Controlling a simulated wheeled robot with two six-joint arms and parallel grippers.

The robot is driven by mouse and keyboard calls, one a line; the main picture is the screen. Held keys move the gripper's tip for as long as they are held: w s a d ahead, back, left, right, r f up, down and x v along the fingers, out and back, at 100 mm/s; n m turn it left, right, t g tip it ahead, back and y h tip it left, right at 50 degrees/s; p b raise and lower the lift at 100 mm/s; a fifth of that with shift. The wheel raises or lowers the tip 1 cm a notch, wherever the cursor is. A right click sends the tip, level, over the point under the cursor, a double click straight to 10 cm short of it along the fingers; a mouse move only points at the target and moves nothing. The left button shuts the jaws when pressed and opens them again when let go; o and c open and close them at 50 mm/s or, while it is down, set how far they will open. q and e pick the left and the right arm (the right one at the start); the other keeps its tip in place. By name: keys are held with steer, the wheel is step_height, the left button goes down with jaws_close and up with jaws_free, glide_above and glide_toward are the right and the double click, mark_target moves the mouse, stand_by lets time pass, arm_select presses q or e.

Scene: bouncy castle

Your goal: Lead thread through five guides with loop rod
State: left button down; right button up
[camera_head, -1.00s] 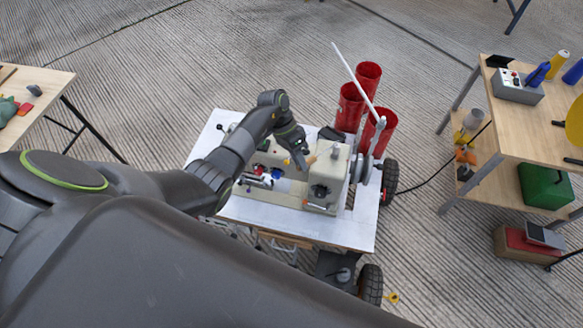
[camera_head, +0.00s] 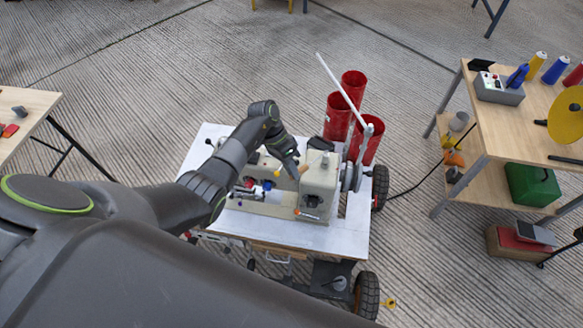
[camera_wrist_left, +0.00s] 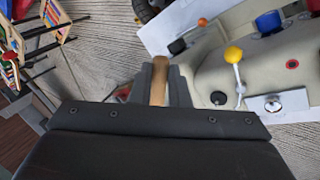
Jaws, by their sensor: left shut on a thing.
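Any loop on the rod is hidden. The machine (camera_wrist_left: 212,70) fills the upper right of the left wrist view, with a yellow-knobbed lever (camera_wrist_left: 235,58) right of the handle. I cannot make out the thread or the separate guides. My right gripper is not in view.
The machine stands on a white-topped wheeled table (camera_head: 345,235). Red cylinders (camera_head: 338,118) and a slanted white rod (camera_head: 340,88) stand behind it. A wooden workbench (camera_head: 535,110) is at the right; another table (camera_head: 25,110) is at the left.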

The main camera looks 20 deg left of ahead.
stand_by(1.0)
arm_select(q)
steer(key=shift+s+a+r+p, duration=0.15)
steer(key=shift+s+p, duration=0.1)
steer(key=shift+p, duration=0.45)
steer(key=s+p, duration=0.1)
steer(key=s+a+p, duration=0.1)
steer(key=s+a+f+p, duration=0.1)
steer(key=shift+s, duration=0.4)
